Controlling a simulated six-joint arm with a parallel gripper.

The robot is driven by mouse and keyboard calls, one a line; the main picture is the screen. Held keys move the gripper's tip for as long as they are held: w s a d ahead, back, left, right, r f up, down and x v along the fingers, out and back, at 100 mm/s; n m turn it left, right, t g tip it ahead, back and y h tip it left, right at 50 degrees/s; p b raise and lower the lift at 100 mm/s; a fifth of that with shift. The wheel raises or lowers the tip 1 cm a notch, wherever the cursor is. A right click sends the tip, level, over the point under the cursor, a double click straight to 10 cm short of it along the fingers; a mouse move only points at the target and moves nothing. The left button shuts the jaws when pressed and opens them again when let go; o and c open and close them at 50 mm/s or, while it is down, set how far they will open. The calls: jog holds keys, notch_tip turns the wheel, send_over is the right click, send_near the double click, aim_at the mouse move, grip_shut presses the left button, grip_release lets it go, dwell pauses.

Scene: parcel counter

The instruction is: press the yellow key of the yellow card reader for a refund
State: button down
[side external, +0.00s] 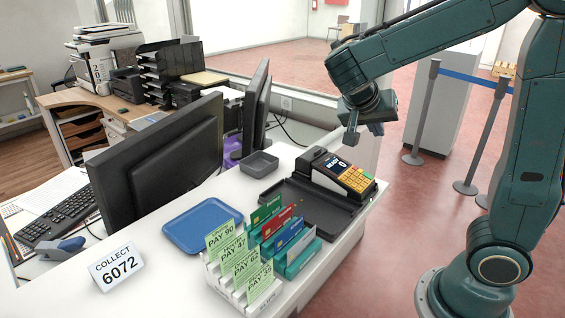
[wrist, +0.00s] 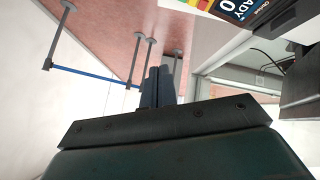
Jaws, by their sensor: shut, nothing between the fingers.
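The yellow card reader (side external: 343,175) stands on a black tray on the white counter in the side view. Its sloped face has a keypad of yellow and orange keys and a screen with "READY" and "0". I cannot tell single keys apart by label. Part of the reader with its screen (wrist: 232,12) shows at the top right of the wrist view; its keypad is largely out of that view. My gripper (side external: 351,141) is shut and empty, above the reader and a little toward its back, not touching it. Its closed fingers (wrist: 157,84) show in the wrist view.
A black tray (side external: 300,212) lies under the reader. A rack of coloured cards (side external: 283,238), "PAY" slips (side external: 238,262), a blue tray (side external: 200,222) and a small grey bin (side external: 259,164) stand nearby. Monitors (side external: 160,165) rise at left. A "COLLECT 6072" sign (side external: 118,266) stands front left.

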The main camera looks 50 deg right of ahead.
aim_at(360, 175)
jog(key=shift+f, duration=0.15)
jog(key=shift+w+f, duration=0.3)
jog(key=shift+f, duration=1.1)
jog(key=shift+w+f, duration=0.35)
jog(key=shift+f, duration=1.05)
jog(key=shift+w+f, duration=0.3)
jog(key=shift+f, duration=1.1)
jog(key=shift+w+f, duration=0.15)
jog(key=shift+f, duration=0.5)
jog(key=shift+r, duration=0.7)
dwell(0.4)
jog(key=shift+s+r, duration=0.25)
jog(key=shift+r, duration=0.55)
jog(key=shift+s+r, duration=0.2)
jog(key=shift+r, duration=0.65)
jog(key=shift+s+r, duration=0.25)
jog(key=shift+r, duration=0.55)
jog(key=shift+a, duration=0.1)
